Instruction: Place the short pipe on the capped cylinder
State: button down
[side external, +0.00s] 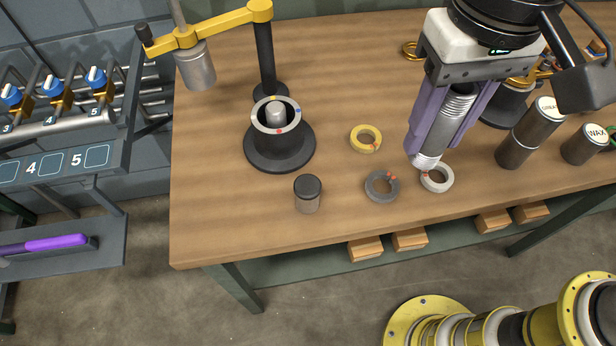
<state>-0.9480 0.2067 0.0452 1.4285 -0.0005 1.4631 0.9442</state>
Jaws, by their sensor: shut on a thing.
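My gripper (432,138) has purple fingers and points down over the right half of the bench. It is shut on a silvery, ribbed tubular piece (455,108), which looks like the short pipe; the fingers hide part of it. The pale lower end of what I hold shows just above the white ring, and I cannot tell whether they touch. The capped cylinder (307,196), small and grey with a black cap, stands upright near the front edge of the bench, well left of my gripper. Nothing rests on its cap.
A white ring (437,180), a dark grey ring (381,187) and a yellow ring (366,139) lie on the wooden bench (220,215). A black round casing (279,150) stands left, below a yellow-armed stand (215,30). Dark canisters (528,138) stand right.

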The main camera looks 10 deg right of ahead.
aim_at(427, 147)
notch_tip(427, 147, down, 3)
jog(key=shift+w+f, duration=0.1)
jog(key=w+a+f, duration=0.2)
jog(key=a+f, duration=0.1)
jog(key=w+a+f, duration=0.3)
jog(key=a, duration=0.1)
jog(key=w+a+f, duration=0.3)
jog(key=a, duration=0.1)
jog(key=shift+f, duration=0.35)
jog(key=shift+a+f, duration=0.2)
jog(key=shift+f, duration=1.45)
jog(key=shift+f, duration=0.15)
jog(key=shift+c, duration=2.4)
grip_release()
